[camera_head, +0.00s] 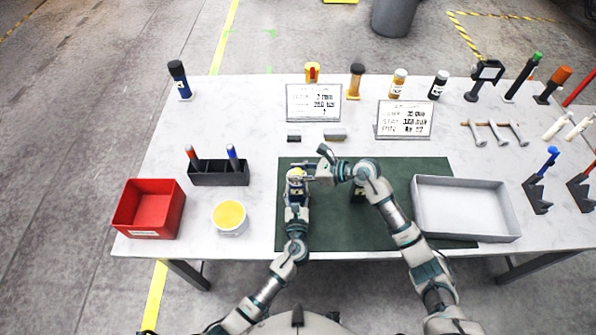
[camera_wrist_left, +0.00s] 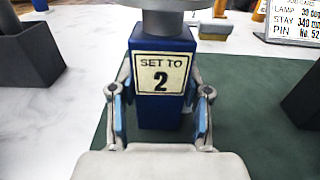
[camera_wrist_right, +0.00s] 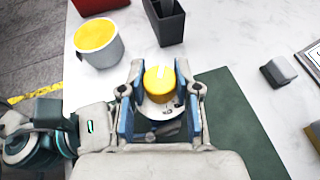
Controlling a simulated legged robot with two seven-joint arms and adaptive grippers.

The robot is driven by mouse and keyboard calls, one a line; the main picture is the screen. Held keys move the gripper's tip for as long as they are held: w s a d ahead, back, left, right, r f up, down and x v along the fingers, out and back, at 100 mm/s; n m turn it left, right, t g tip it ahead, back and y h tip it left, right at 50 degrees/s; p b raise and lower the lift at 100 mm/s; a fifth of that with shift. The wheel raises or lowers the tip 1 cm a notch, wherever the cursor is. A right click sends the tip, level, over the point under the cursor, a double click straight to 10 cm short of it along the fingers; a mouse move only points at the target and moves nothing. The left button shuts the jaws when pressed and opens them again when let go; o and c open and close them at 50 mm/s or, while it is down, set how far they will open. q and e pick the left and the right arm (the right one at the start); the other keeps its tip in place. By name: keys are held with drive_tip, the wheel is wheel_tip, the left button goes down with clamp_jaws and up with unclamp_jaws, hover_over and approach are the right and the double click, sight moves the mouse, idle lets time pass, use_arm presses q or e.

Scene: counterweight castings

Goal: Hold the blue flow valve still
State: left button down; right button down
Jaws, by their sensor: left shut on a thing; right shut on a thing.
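The blue flow valve (camera_wrist_left: 160,110) stands upright on the green mat (camera_head: 330,235), with a "SET TO 2" label on its front in the left wrist view. My left gripper (camera_wrist_left: 160,122) is shut on its blue body, one finger on each side. The valve's yellow knob (camera_wrist_right: 160,82) sits on a pale round dial and shows from above in the right wrist view. My right gripper (camera_wrist_right: 160,100) is shut around the knob from above, a finger on either side. In the head view the grippers partly cover the valve (camera_head: 296,188).
A red bin (camera_head: 148,208), a tub with a yellow top (camera_head: 229,217) and a dark pen holder (camera_head: 217,173) stand left. A grey tray (camera_head: 466,208) lies right. Two sign cards (camera_head: 313,102) (camera_head: 404,119) stand behind. Another object on the mat is partly hidden by my right arm.

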drive_tip(key=shift+w+f, duration=0.1)
drive_tip(key=n+g, duration=0.4)
drive_tip(key=g, duration=0.1)
drive_tip(key=shift+w+n+g, duration=0.1)
drive_tip(key=shift+n+g, duration=0.2)
drive_tip(key=shift+n, duration=0.1)
drive_tip(key=n+g, duration=0.3)
drive_tip(key=shift+h, duration=0.3)
drive_tip(key=shift+n+g+h, duration=0.5)
drive_tip(key=shift+n+g, duration=0.4)
drive_tip(key=shift+g, duration=0.2)
drive_tip(key=c, duration=0.8)
unclamp_jaws()
drive_tip(key=shift+n, duration=0.3)
